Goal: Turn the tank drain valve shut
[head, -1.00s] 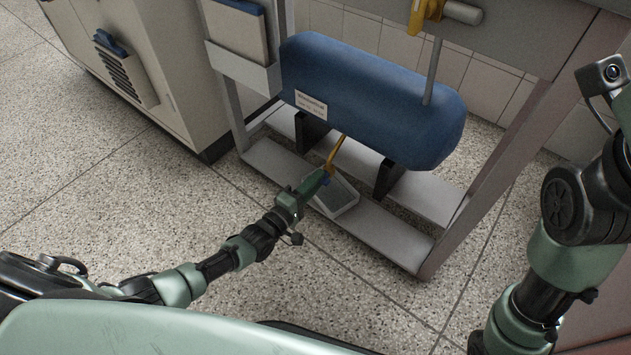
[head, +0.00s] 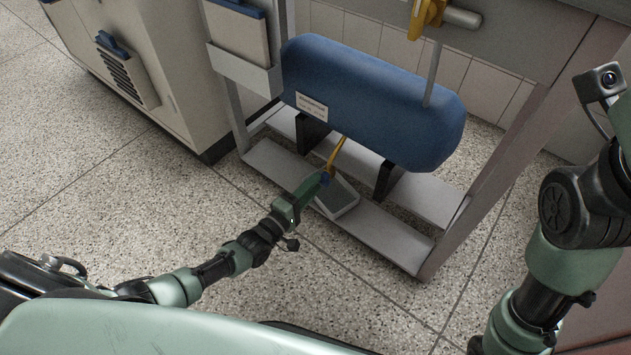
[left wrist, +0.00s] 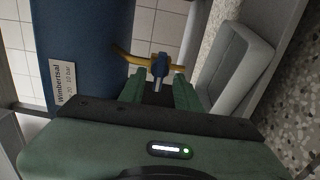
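The drain valve's blue handle (left wrist: 159,68) sits on the yellow pipe, which also shows in the left wrist view (left wrist: 127,55). My left gripper (head: 318,184) is low under the tank at the valve. In the left wrist view its two green fingers (left wrist: 159,88) stand apart, with the blue handle between their tips. Narrow gaps seem to show beside the handle. In the head view the gripper mostly hides the handle. My right gripper is out of view.
A grey tray (head: 338,200) lies on the lower shelf (head: 385,235), close beside my left gripper; it also shows in the left wrist view (left wrist: 237,65). A frame leg (head: 485,205) stands to the right. A cabinet (head: 150,75) stands left. The speckled floor in front is clear.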

